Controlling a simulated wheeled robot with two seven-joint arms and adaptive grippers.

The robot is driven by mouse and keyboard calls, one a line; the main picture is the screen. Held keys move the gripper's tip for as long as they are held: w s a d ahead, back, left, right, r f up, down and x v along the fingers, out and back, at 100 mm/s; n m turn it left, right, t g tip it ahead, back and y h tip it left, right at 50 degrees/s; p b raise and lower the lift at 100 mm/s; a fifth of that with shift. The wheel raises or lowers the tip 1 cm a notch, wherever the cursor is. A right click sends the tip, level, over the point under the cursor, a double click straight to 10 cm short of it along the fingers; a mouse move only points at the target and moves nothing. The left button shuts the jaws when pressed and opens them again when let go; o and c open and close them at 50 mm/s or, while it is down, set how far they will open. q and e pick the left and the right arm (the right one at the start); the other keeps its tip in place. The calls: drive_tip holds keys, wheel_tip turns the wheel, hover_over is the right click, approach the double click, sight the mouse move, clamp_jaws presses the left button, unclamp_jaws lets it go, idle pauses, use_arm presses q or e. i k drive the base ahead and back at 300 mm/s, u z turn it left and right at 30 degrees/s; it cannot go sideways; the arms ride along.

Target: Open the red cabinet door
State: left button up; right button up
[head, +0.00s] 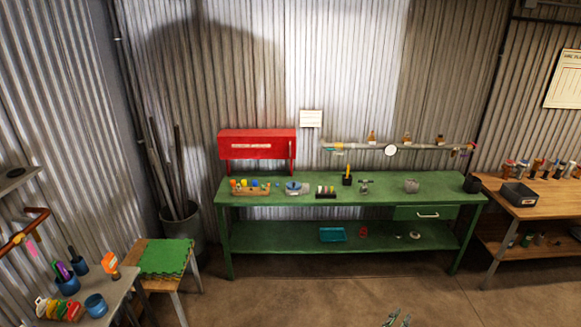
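The red cabinet (257,138) is a wide, low box on the corrugated wall, above the left end of the green workbench. A pale label strip runs across its front, and a thin red upright bar, perhaps a handle, shows near its right edge. Its door looks shut, with no inside showing. My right gripper (398,318) shows only as fingertips at the bottom edge, in front of the bench and far from the cabinet. The fingertips stand apart with nothing seen between them. My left gripper is not in view.
The green workbench (300,200) carries small items below the cabinet. A bin of poles (183,232) and a stool with a green mat (165,257) stand left. A wooden table (530,205) stands right. The floor before the bench is clear.

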sight(234, 143)
drive_tip(key=i, duration=3.65)
drive_tip(key=u, duration=1.05)
